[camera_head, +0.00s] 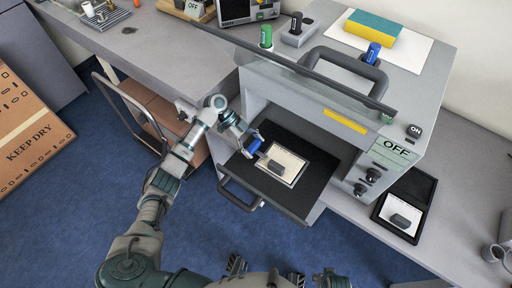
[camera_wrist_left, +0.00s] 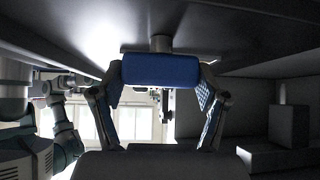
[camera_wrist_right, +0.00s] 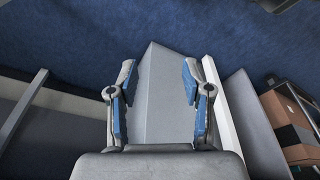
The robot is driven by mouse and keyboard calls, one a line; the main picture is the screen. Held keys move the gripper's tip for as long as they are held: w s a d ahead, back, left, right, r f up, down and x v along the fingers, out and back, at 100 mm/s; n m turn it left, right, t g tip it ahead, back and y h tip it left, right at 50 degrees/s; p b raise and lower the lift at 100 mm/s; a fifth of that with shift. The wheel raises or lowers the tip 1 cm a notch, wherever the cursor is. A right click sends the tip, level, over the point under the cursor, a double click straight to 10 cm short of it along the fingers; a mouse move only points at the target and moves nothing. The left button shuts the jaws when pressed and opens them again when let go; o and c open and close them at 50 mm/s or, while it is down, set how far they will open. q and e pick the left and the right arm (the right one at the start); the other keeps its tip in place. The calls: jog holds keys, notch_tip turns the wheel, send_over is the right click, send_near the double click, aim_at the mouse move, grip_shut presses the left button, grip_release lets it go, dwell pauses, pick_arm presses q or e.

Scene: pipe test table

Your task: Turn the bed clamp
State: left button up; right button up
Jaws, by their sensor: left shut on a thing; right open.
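The bed clamp's blue handle (camera_head: 254,146) shows at the left edge of the dark bed (camera_head: 318,160), which extends from the grey machine's open front. My left gripper (camera_head: 250,141) is at this handle. In the left wrist view the blue handle (camera_wrist_left: 160,69) lies crosswise between the fingers of my left gripper (camera_wrist_left: 160,85), which is shut on it. A short grey stem joins the handle to the dark surface above it in that view. My right gripper (camera_wrist_right: 157,98) is open and empty in the right wrist view, with its fingers wide apart.
A light plate (camera_head: 291,160) with a small grey block (camera_head: 277,168) lies on the bed. A front handle (camera_head: 240,197) sticks out below it. Another dark tray (camera_head: 426,188) stands to the right. A box (camera_head: 28,140) stands on the floor at left.

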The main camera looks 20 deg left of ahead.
pick_arm(q)
jog(key=shift+a+r+m+g+b, duration=0.15)
jog(key=shift+m+g+b, duration=0.25)
jog(key=shift+m+b, duration=0.2)
pick_arm(e)
jog(key=shift+s+r, duration=0.15)
jog(key=shift+r, duration=1.1)
jog(key=shift+s+r, duration=0.1)
jog(key=shift+r, duration=1.15)
pick_arm(q)
jog(key=o, duration=1.1)
pick_arm(e)
jog(key=shift+d, duration=0.1)
pick_arm(q)
jog(key=shift+o, duration=0.2)
pick_arm(e)
jog(key=shift+f, duration=0.1)
pick_arm(q)
jog(key=shift+r, duration=0.1)
jog(key=v, duration=1.1)
jog(key=shift+w+a+r, duration=0.15)
jog(key=shift+a, duration=0.05)
pick_arm(e)
jog(key=shift+w, duration=0.1)
